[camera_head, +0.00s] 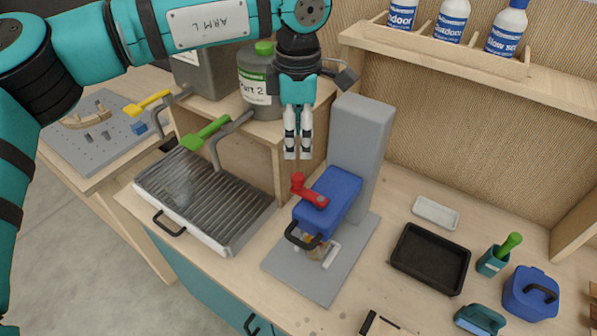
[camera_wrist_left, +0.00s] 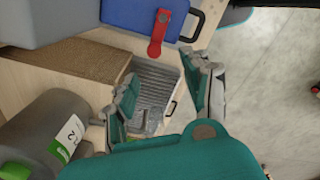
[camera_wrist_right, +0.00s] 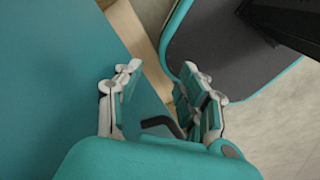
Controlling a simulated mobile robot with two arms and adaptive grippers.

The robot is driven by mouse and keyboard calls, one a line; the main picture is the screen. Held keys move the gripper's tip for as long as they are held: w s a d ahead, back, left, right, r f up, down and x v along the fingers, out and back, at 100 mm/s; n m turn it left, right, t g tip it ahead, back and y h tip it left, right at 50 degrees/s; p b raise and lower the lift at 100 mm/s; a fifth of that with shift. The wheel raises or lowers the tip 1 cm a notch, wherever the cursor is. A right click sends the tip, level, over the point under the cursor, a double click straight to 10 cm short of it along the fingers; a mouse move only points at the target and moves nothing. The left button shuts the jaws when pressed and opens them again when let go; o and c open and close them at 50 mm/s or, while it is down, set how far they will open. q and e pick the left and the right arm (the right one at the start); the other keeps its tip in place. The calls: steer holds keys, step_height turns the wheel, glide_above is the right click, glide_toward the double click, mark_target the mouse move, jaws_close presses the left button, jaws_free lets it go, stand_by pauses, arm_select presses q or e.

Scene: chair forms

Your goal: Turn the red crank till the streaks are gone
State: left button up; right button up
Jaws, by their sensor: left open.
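In the left wrist view the crank (camera_wrist_left: 158,34) lies beyond the fingers, at the top. My left gripper (camera_head: 298,154) is open and empty, pointing down a little above and behind the crank, apart from it. Below the head a small container (camera_head: 316,249) is partly hidden by a black handle; I cannot make out streaks in it. My right gripper (camera_wrist_right: 170,98) is open in the right wrist view, near a teal cabinet front, and holds nothing.
A ribbed metal tray (camera_head: 203,196) lies left of the stand. A grey Part 2 jug (camera_head: 258,82) stands on a wooden shelf behind. A black tray (camera_head: 430,258), white dish (camera_head: 436,212) and blue lidded box (camera_head: 531,293) are to the right. Bottles (camera_head: 452,21) stand on the upper rack.

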arm_select(q)
steer(key=p, duration=0.1)
glide_above(298, 175)
step_height(298, 175, down, 4)
steer(key=shift+f, duration=0.15)
step_height(298, 175, down, 6)
steer(key=p, duration=0.2)
steer(key=shift+s+p, duration=0.1)
steer(key=shift+p, duration=0.3)
steer(key=shift+f, duration=1)
steer(key=shift+r, duration=0.1)
steer(key=c, duration=1)
jaws_close()
arm_select(e)
steer(key=r, duration=0.1)
steer(key=w+r, duration=0.1)
steer(key=r, duration=0.2)
steer(key=shift+w+r, duration=0.25)
steer(key=shift+f, duration=0.1)
